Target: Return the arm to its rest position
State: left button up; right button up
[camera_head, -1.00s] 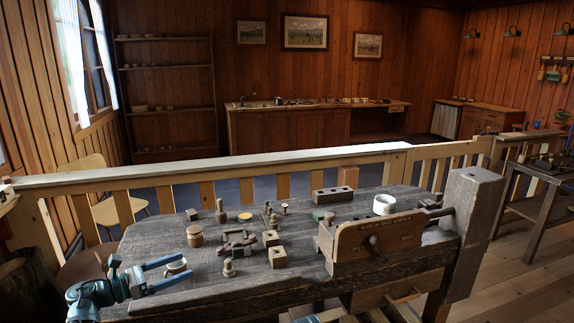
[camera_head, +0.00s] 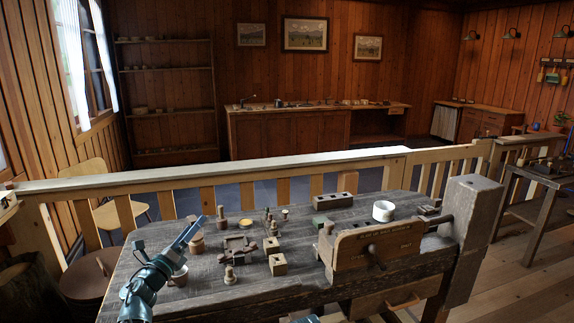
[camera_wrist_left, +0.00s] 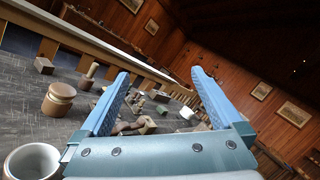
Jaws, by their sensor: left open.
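My left gripper (camera_head: 203,221) is open and empty. It is raised over the left part of the workbench (camera_head: 150,240), its fingers pointing up and to the right. Its blue fingers (camera_wrist_left: 160,74) stand wide apart in the wrist view, with nothing held between them. A white cup (camera_head: 179,277) is close beside the gripper's wrist, partly hidden by it. A cup also shows at the lower left of the wrist view (camera_wrist_left: 32,162). A round wooden jar (camera_head: 197,246) is just behind the fingers, partly covered.
Turned spools (camera_head: 230,276), wooden blocks (camera_head: 277,265) and a dark holder (camera_head: 238,249) stand on the bench's middle. A wooden vise (camera_head: 375,248) is at its right front, with a white pot (camera_head: 383,210) behind. A railing (camera_head: 240,171) runs behind the bench.

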pick_arm(q)
jog(key=s+d+f+n+g+y+p, duration=0.2)
jog(key=f+n+g+y, duration=0.1)
jog(key=n, duration=0.4)
jog(key=s+d+f+n+g+y+p, duration=0.2)
jog(key=s+d+f+n+g+y, duration=0.1)
jog(key=n, duration=0.5)
jog(key=s+d+f+n+g+y+p, duration=0.1)
jog(key=s+d+f+n+g+y, duration=0.1)
jog(key=f+n, duration=0.4)
jog(key=shift+s+d+f+n+g+y+p, duration=0.1)
jog(key=shift+d+f+n+g+y+p, duration=0.1)
jog(key=shift+d+n+g+y, duration=0.35)
jog(key=shift+s+d+f+n+g+y+p, duration=0.1)
jog(key=shift+d+n+g+y+p, duration=0.2)
jog(key=shift+n+y, duration=0.4)
jog(key=s+d+f+n+g+h+p, duration=0.1)
jog(key=s+d+g, duration=0.4)
jog(key=s, duration=0.6)
jog(key=s+d+f+n+g+h+p, duration=0.1)
jog(key=s+d+f+n+g, duration=0.2)
jog(key=s+d, duration=0.4)
jog(key=s+f+g, duration=0.1)
jog(key=s+g, duration=0.1)
jog(key=s, duration=0.2)
jog(key=shift+d+f+p, duration=0.15)
jog(key=shift+f+p, duration=0.05)
jog(key=shift+p, duration=0.15)
